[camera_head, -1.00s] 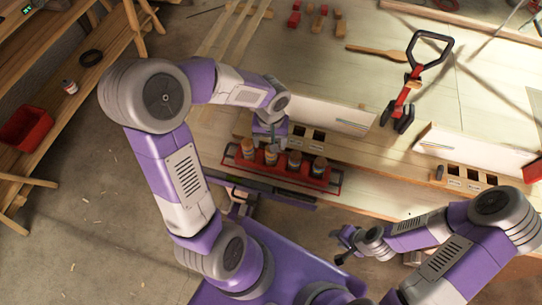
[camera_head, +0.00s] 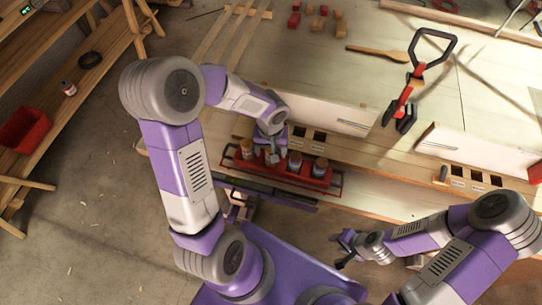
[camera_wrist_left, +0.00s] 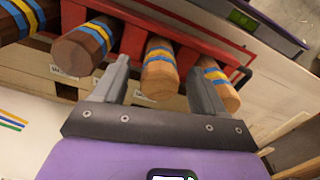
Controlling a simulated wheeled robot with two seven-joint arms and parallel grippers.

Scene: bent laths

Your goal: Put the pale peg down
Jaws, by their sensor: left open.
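A pale tan peg (camera_wrist_left: 160,78) with blue and yellow bands stands in the red rack (camera_head: 330,182). It is second from the left in the head view, where my left gripper (camera_head: 271,154) partly covers it. In the left wrist view the open fingers of my left gripper (camera_wrist_left: 162,90) are on both sides of this peg, with gaps showing. A similar light tan peg (camera_wrist_left: 217,88) stands beside it at the rack's end. My right gripper (camera_head: 342,249) looks open and empty, low in the head view, apart from the rack.
A darker brown peg (camera_wrist_left: 82,45) stands on the other side in the rack, with another beyond it. White boxes (camera_head: 325,113) and slotted wooden blocks (camera_head: 470,178) stand behind and to the right. A red and black tool (camera_head: 405,105) and a wooden paddle (camera_head: 378,50) lie farther back.

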